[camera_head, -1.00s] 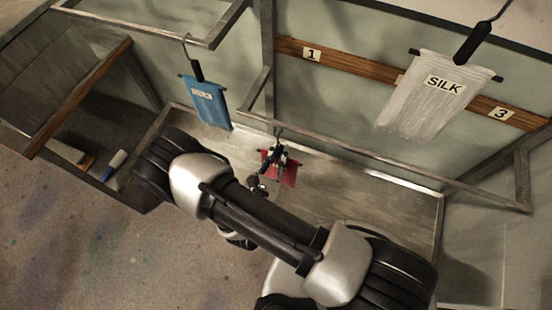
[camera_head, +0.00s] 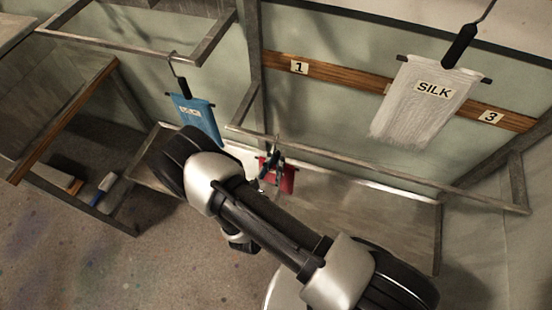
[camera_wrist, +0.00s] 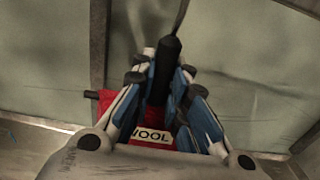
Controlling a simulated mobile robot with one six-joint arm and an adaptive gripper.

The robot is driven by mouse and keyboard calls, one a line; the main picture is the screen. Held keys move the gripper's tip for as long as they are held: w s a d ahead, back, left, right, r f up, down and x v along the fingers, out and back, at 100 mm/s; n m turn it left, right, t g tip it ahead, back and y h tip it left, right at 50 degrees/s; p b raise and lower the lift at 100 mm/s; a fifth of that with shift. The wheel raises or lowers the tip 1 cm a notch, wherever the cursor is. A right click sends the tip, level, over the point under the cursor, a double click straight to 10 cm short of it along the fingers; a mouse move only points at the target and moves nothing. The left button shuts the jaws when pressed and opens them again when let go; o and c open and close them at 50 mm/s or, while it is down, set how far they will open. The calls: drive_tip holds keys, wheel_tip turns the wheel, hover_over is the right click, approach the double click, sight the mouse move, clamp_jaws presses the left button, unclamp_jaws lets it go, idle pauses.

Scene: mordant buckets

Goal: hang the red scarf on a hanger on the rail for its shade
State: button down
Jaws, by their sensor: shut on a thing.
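My gripper (camera_head: 268,172) is shut on the dark grip of a hanger (camera_wrist: 166,68) that carries the red scarf (camera_wrist: 112,102). The scarf has a label reading WOOL and hangs below the jaws in the wrist view, partly covered by my fingers. The red scarf also shows in the head view (camera_head: 288,180), partly behind my gripper. The rail (camera_head: 330,162) is a grey metal bar across the bay, close to my gripper. A wooden strip (camera_head: 340,76) on the back wall has number tags 1 and 3. I cannot tell whether the hanger's hook touches the rail.
A white scarf (camera_head: 420,112) labelled SILK hangs in front of the strip between tags 1 and 3. A blue scarf (camera_head: 197,124) hangs from the left frame (camera_head: 130,58). A lower-left bin (camera_head: 108,214) holds a few small objects.

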drive_tip(key=c, duration=1.5)
unclamp_jaws()
